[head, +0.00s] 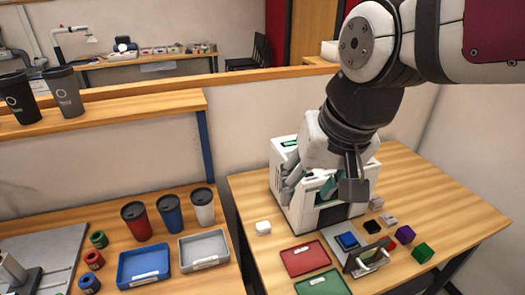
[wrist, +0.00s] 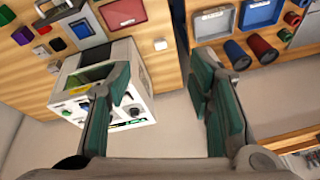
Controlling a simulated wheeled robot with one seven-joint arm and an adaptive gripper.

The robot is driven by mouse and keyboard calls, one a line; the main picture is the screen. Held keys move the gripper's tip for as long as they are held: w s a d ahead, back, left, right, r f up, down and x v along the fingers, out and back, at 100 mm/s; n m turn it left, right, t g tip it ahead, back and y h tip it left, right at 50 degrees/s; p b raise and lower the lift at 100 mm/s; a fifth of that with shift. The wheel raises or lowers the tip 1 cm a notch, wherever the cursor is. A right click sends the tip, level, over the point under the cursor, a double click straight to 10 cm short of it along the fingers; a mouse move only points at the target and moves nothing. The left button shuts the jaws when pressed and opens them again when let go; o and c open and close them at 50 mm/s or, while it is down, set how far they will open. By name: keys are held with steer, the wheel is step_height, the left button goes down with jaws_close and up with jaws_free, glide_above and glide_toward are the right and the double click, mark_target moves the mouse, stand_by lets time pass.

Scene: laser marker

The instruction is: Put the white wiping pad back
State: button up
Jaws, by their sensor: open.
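The white wiping pad (head: 263,227) appears as a small white rounded block lying on the wooden table, left of the white laser marker machine (head: 291,165). It also shows in the wrist view (wrist: 160,45), near the top middle, on bare wood beside the machine. My gripper (head: 322,188) is in front of the machine in the head view, above table height, and hides part of its front. In the wrist view my gripper (wrist: 160,78) has its two green-padded fingers wide apart with nothing between them. The pad lies beyond the fingertips, apart from them.
A red tray (head: 304,259) and a green tray (head: 323,284) lie near the pad. A grey plate with a blue block (head: 347,241) and a metal clamp (head: 372,258) sits right. Several small blocks lie further right. A gap separates the left table with its grey tray (head: 204,250).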

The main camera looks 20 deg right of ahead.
steer(key=s+n, duration=0.2)
steer(key=s, duration=0.1)
steer(key=s+n, duration=0.1)
steer(key=s, duration=0.1)
steer(key=shift+d+r+t+h, duration=0.2)
steer(key=shift+d+t+h, duration=0.1)
steer(key=shift+t+h, duration=0.1)
stand_by(0.7)
